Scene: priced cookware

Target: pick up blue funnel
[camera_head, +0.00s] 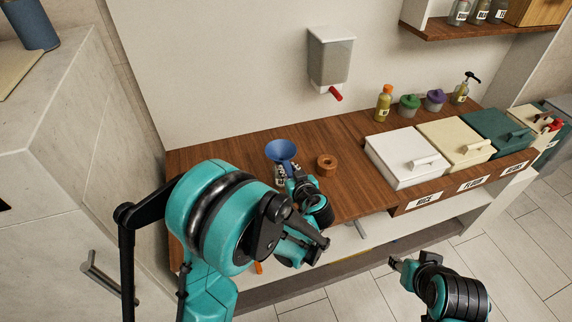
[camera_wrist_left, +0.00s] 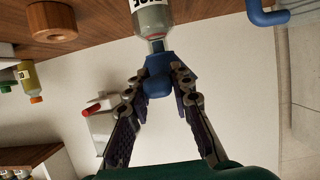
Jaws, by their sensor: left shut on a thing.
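The blue funnel (camera_head: 283,150) is above a labelled bottle (camera_head: 280,176) on the wooden counter in the head view. My left gripper (camera_head: 290,172) is at the funnel, partly hiding the bottle. In the left wrist view, my left gripper (camera_wrist_left: 158,72) is shut on the blue funnel (camera_wrist_left: 158,86), with a finger on each side of it. There the labelled bottle (camera_wrist_left: 152,17) appears inverted, its neck at the funnel's narrow end. Whether the funnel still sits in the bottle cannot be told. My right gripper (camera_head: 397,263) is low at the right, away from the counter; its opening is unclear.
A brown wooden ring (camera_head: 326,165) lies right of the funnel. A wall dispenser (camera_head: 330,60) with a red spout hangs behind. Lidded bins (camera_head: 402,158) and small containers (camera_head: 409,106) fill the counter's right side. The counter left of the funnel is clear.

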